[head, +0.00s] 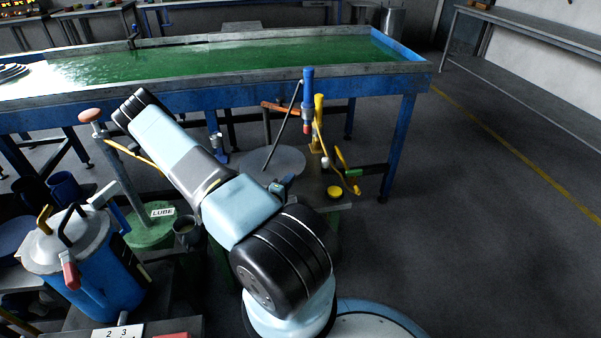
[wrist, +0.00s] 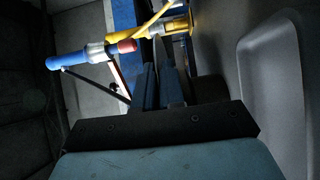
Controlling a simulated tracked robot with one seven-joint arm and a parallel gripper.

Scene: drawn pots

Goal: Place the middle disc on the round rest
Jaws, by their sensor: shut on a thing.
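My gripper's two blue fingers (wrist: 160,82) reach forward in the wrist view, close together with a thin dark and grey sliver between them. What they grip is too dark and edge-on to make out. In the head view my arm folds over, and most of my gripper is hidden behind it. A flat round grey plate (head: 285,158) lies low behind the arm, partly covered by it. A small round yellow piece (head: 334,192) stands to its right. I cannot tell which of these is the round rest. I cannot pick out the middle disc.
A blue pipe with a red tip (head: 308,90) and a yellow pipe (head: 319,105) stand behind the plate; they cross ahead of my fingers in the wrist view. A green-topped trough table (head: 230,62) spans the back. A blue pot (head: 95,275) stands left. Floor at right is clear.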

